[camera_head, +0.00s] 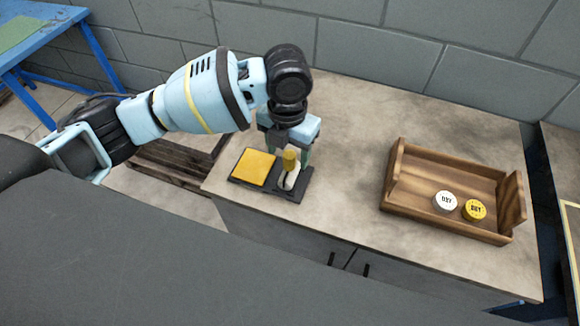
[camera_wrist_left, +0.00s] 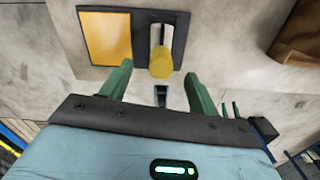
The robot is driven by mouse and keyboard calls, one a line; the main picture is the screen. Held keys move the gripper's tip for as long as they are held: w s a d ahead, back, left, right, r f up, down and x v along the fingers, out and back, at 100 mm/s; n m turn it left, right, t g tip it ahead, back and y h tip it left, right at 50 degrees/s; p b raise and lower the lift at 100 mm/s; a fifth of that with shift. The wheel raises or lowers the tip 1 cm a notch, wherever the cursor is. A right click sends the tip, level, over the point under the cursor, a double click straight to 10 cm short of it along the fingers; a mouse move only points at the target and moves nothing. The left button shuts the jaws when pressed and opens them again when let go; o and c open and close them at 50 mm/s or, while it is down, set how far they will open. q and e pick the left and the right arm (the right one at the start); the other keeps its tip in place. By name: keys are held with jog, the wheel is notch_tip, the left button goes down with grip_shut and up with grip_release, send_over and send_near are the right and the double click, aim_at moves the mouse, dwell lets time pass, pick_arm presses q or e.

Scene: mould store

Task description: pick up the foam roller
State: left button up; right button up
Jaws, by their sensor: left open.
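In the left wrist view the yellow end (camera_wrist_left: 162,65) and the white part lie over a dark slot. A flat yellow pad (camera_head: 254,167) fills the tray's left side. My left gripper (camera_head: 288,150) points down at the roller, open. In the left wrist view its green fingers (camera_wrist_left: 158,72) stand either side of the yellow end, with gaps visible. I cannot tell how deep they reach. My right gripper is out of view.
A wooden open box (camera_head: 404,208) stands to the right on the worktop, holding a white tin (camera_head: 445,200) and a yellow tin (camera_head: 474,210). The worktop (camera_head: 345,130) between tray and box is clear. A block wall runs behind; a blue table (camera_head: 40,40) stands far left.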

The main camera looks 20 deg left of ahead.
aim_at(289, 165)
pick_arm(q)
jog(key=shift+f, duration=0.55)
jog(key=shift+w+f, duration=0.15)
jog(key=shift+f, duration=0.35)
jog(key=f, duration=0.4)
jog(key=shift+w+f, duration=0.2)
jog(key=c, duration=1.2)
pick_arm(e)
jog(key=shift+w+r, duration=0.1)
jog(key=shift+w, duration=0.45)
pick_arm(q)
jog(key=shift+o, duration=0.2)
jog(key=shift+r, duration=0.15)
